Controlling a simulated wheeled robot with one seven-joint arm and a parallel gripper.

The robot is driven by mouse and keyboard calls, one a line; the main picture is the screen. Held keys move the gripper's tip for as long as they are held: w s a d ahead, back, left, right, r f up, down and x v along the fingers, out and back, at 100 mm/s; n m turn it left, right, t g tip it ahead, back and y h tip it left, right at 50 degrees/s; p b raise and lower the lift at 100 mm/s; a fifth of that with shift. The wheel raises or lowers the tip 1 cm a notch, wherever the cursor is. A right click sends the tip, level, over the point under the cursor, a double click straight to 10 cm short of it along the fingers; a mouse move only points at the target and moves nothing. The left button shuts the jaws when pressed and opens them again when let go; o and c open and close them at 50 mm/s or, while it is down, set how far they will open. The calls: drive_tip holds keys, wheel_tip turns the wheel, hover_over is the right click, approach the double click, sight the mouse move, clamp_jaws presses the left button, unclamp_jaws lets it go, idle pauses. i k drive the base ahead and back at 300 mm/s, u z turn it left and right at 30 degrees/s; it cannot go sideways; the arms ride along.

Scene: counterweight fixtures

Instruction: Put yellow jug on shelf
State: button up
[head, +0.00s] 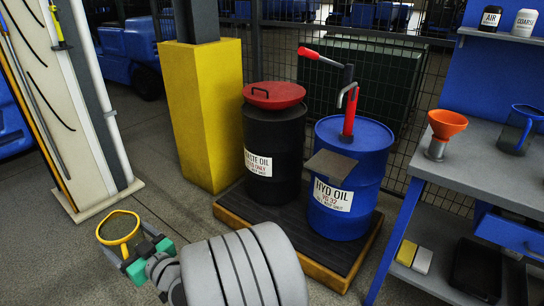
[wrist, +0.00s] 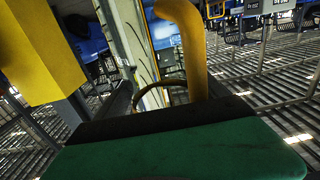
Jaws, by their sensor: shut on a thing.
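The yellow jug (head: 118,229) has a yellow rim and handle and a dark see-through mouth. It is at the lower left of the head view, held above the floor. My gripper (head: 136,254), with green fingers, is shut on its handle. In the wrist view the thick yellow handle (wrist: 193,55) rises behind a green finger pad, which hides most of the jug. Shelves of a grey bench stand at the right: an upper shelf (head: 500,36), the bench top (head: 488,165) and a lower shelf (head: 432,262).
An orange funnel (head: 446,124) and a blue jug (head: 519,128) stand on the bench top. A blue oil drum (head: 372,165) with a red pump and a black waste drum (head: 275,145) stand on a pallet. A yellow pillar (head: 205,115) is behind. Floor around the jug is clear.

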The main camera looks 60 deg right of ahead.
sight(329, 165)
drive_tip(key=z, duration=0.35)
drive_tip(key=i, duration=0.75)
drive_tip(key=z, duration=1.15)
drive_tip(key=i, duration=0.5)
drive_tip(key=z, duration=0.45)
